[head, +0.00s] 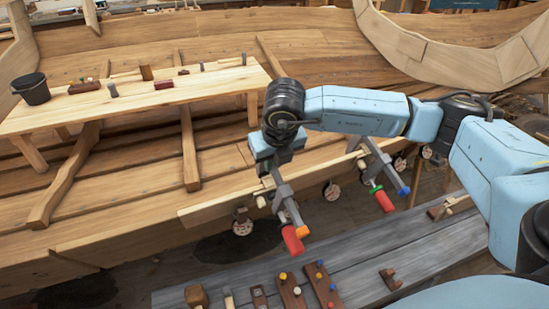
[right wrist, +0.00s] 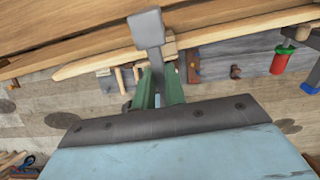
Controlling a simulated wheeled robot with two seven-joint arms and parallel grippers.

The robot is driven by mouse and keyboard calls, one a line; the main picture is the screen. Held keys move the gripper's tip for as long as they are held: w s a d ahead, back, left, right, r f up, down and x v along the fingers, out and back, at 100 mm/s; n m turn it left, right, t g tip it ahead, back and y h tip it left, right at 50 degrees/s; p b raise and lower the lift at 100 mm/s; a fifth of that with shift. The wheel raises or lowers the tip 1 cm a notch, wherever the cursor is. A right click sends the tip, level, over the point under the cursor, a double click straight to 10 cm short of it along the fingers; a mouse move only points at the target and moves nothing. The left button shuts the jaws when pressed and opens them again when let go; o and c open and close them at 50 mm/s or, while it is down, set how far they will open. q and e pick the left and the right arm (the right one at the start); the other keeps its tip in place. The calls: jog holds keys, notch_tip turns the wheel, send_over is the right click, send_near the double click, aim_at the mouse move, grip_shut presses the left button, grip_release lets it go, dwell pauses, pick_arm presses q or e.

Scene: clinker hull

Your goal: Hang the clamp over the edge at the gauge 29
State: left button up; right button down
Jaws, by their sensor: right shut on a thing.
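My right gripper (head: 268,170) is shut on a clamp with a grey bar (head: 286,202), an orange tip and a red handle (head: 292,240). The clamp is at the pale plank edge (head: 215,205) of the hull; I cannot tell whether it rests on it. In the right wrist view my gripper's green fingers (right wrist: 158,88) are around the clamp, whose grey end (right wrist: 146,28) shows over the wood. Round gauges (head: 242,228) (head: 332,191) sit below the edge; their numbers are too small to read. My left gripper is not in view.
A second clamp with a red handle (head: 383,200) and blue tip hangs on the edge to the right. A grey bench (head: 345,262) with wooden blocks and coloured pegs lies in front. A wooden plank table (head: 140,98) with a black bucket (head: 31,89) stands behind left.

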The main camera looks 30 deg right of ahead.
jog(key=shift+b+x, duration=0.3)
jog(key=shift+x, duration=0.5)
jog(key=b+x, duration=0.4)
jog(key=shift+w+f+b, duration=0.2)
jog(key=shift+w+b, duration=0.05)
jog(key=shift+b, duration=0.1)
jog(key=shift+f+b, duration=0.25)
jog(key=shift+b, duration=0.1)
jog(key=shift+s+f, duration=0.15)
jog(key=shift+s, duration=0.05)
dwell(0.4)
jog(key=c, duration=1.4)
grip_release()
jog(key=shift+o, duration=0.2)
jog(key=shift+s+f, duration=0.1)
jog(key=b+v, duration=0.1)
jog(key=v, duration=1.2)
jog(key=shift+s+r, duration=0.1)
jog(key=shift+r, duration=0.2)
